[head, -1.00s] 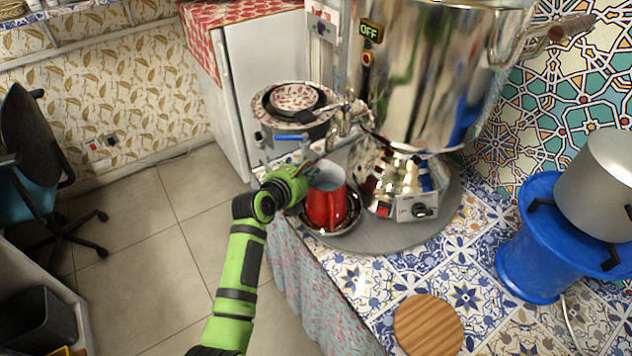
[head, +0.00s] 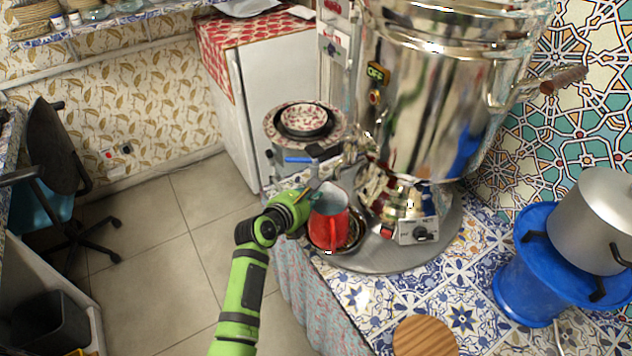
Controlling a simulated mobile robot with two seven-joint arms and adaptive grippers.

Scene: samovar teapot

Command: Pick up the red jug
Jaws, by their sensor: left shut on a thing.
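The red jug (head: 329,229) is at the front of the samovar (head: 435,95), above or in a dark shallow dish (head: 352,262). Its pale inside shows at the top, and it leans a little. My left gripper (head: 307,201) is shut on the jug at its upper left side. The fingertips are partly hidden, so the exact contact is hard to see. I cannot tell whether the jug's bottom touches the dish. My right gripper is not in view.
The samovar stands on a grey round tray (head: 400,262) close behind the jug. A blue stand (head: 530,290) with a metal pot (head: 597,220) is at the right. A round wooden board (head: 425,338) lies at the front. A bowl (head: 305,118) sits beyond the jug.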

